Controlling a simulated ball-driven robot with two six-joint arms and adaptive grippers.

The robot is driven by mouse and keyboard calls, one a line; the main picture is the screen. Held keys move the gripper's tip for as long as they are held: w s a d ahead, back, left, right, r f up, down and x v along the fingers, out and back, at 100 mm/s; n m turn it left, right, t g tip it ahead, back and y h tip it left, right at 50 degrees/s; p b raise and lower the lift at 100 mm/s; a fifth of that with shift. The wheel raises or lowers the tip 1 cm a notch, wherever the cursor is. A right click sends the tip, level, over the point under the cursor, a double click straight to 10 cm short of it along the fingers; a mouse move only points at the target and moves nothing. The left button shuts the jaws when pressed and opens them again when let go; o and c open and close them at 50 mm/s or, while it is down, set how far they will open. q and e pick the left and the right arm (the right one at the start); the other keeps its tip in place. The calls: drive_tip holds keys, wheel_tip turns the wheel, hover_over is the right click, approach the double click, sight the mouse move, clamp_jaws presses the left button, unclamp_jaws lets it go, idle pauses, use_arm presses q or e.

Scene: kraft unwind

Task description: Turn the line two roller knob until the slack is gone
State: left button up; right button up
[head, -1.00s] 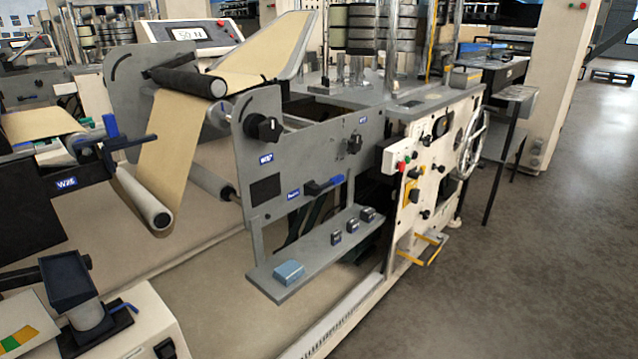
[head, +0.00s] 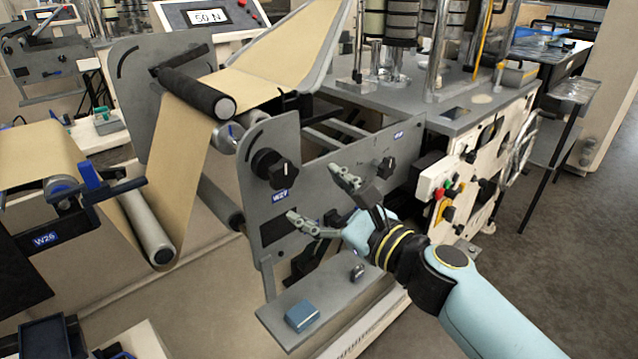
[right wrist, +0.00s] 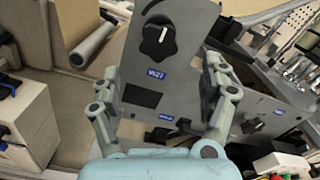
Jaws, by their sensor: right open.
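A round black knob (head: 274,168) with a pale pointer line sits on the grey side plate (head: 310,165) above a blue label. It also shows in the right wrist view (right wrist: 158,38), ahead of and between the fingers. No marking I can read says which line it belongs to. The brown paper web (head: 185,140) runs over a black roller (head: 195,92) and hangs down to a pale lower roller (head: 146,228). My right gripper (head: 318,197) is open and empty, in front of the plate and apart from the knob. In the right wrist view (right wrist: 162,66) its fingers are spread wide. My left gripper is out of view.
A smaller black knob (head: 386,167) is on the plate to the right. A shelf (head: 330,310) below holds a blue box (head: 302,316). A control panel (head: 445,195) with coloured buttons stands right. A display (head: 207,17) reads 50 N. Floor at far right is clear.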

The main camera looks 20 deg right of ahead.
sight(286, 177)
drive_tip(key=x, duration=0.8)
drive_tip(key=shift+w+a+f+b, duration=0.1)
drive_tip(key=shift+a+b, duration=0.05)
drive_tip(key=shift+b, duration=0.25)
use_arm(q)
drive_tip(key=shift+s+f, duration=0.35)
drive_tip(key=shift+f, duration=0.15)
use_arm(e)
drive_tip(key=shift+w+a, duration=0.25)
drive_tip(key=shift+w, duration=0.45)
